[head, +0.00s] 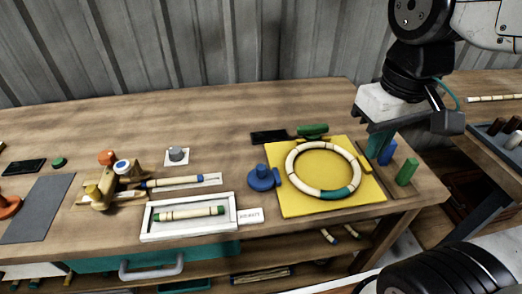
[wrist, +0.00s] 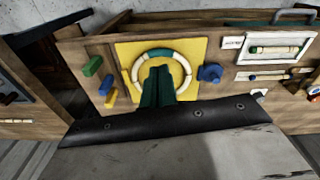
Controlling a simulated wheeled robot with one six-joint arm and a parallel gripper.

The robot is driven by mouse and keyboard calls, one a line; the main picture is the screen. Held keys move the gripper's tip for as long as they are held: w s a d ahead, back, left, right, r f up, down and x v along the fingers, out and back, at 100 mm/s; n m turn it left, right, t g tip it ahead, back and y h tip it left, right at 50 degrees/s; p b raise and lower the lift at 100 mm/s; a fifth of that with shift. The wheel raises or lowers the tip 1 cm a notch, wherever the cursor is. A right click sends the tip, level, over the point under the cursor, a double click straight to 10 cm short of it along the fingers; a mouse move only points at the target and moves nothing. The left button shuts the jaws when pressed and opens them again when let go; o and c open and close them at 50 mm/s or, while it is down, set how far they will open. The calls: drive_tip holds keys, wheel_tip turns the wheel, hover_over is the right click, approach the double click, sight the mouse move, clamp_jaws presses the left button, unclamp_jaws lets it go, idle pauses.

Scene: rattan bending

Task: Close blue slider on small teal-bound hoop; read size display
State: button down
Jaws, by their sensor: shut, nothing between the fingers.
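The pale hoop (head: 290,166) with a teal binding (head: 338,193) lies on a yellow board (head: 365,198); the hoop also shows in the wrist view (wrist: 188,68). A blue slider knob (head: 262,178) sits at the board's left edge, its flat blue end close to the hoop; I cannot tell if they touch. It also shows in the wrist view (wrist: 209,73). A dark panel (head: 268,137), perhaps the display, lies behind the board with no readable figures. My gripper (head: 373,145) is shut and empty, above the board's right side. Its teal fingers (wrist: 157,84) hide part of the hoop in the wrist view.
A green piece (head: 313,129) sits at the board's back edge. A blue block (head: 387,152) and a green block (head: 407,172) stand right of the board. A white tray (head: 147,222) holding a rattan piece lies left of the slider. The table's back middle is clear.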

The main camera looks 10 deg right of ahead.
drive_tip(key=w+a+f+n+g+h, duration=0.3)
drive_tip(key=w+a+n, duration=0.7)
drive_tip(key=w+a, duration=0.85)
drive_tip(key=w+a+f+n+h, duration=0.1)
drive_tip(key=a+f+n, duration=0.2)
drive_tip(key=a+f, duration=0.4)
drive_tip(key=shift+t, duration=0.3)
drive_tip(key=x, duration=0.8)
drive_tip(key=shift+a+f, duration=0.15)
drive_tip(key=shift+a, duration=0.1)
drive_tip(key=shift+s+d, duration=0.2)
drive_tip(key=shift+d, duration=0.4)
drive_tip(key=shift+s+d, duration=0.2)
drive_tip(key=shift+d, duration=0.4)
drive_tip(key=shift+s+d, duration=0.25)
drive_tip(key=shift+d, duration=0.45)
